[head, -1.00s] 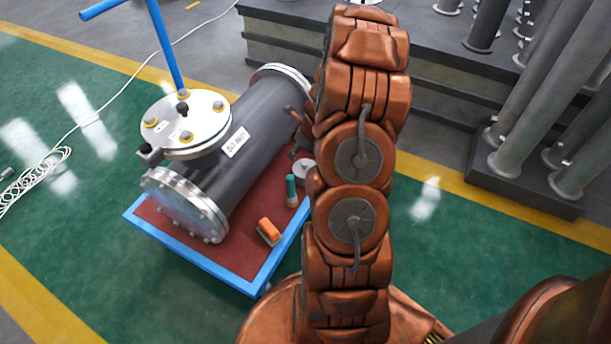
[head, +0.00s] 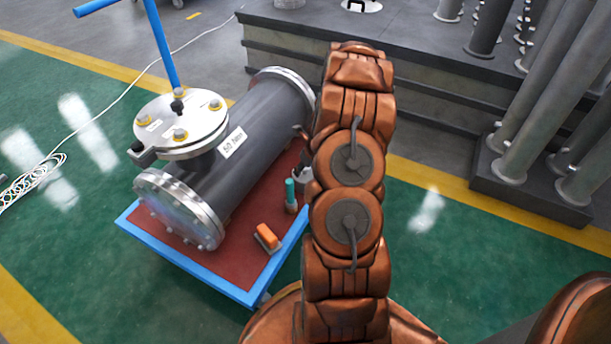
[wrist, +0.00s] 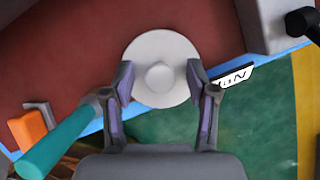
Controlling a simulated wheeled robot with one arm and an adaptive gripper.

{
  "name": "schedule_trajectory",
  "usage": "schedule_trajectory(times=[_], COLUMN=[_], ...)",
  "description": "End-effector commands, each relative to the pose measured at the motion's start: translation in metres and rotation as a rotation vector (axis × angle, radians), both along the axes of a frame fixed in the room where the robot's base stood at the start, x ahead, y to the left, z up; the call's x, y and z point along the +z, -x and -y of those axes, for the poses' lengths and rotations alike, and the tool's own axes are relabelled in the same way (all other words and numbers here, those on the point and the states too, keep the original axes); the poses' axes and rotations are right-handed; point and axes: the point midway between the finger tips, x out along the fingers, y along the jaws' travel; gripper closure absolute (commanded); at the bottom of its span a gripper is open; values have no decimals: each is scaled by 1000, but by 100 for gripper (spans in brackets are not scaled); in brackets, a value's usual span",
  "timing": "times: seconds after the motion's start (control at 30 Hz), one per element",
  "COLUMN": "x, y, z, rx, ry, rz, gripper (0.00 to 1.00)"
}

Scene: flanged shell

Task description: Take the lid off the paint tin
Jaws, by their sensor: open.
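In the wrist view the paint tin's lid (wrist: 150,50) is a round pale disc with a small raised knob (wrist: 160,77) at its middle, seen from above. My gripper (wrist: 160,82) is open. Its two fingers stand apart on either side of the knob, over the near part of the lid. I cannot tell how high the fingertips are above it. The tin's body is hidden under the lid in the wrist view. In the head view my arm hides most of the tin, and only a small pale bit shows beside it.
The tin is on a red-topped cart with a blue rim (head: 190,266). A teal-handled tool (head: 290,192) (wrist: 60,140) and an orange-topped block (head: 267,236) (wrist: 30,131) are close by. A large grey flanged shell (head: 235,140) fills the cart's left side. Green floor lies right.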

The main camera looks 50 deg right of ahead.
Motion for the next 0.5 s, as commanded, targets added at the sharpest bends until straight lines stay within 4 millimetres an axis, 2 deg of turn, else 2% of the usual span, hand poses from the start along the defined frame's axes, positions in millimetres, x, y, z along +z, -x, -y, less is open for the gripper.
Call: schedule_trajectory(times=[0.27, 0.5], x=[-3, -3], y=[-2, -2], z=[1, 1], rx=[0, 0], ry=[1, 1], rz=[1, 1], gripper=[42, 67])
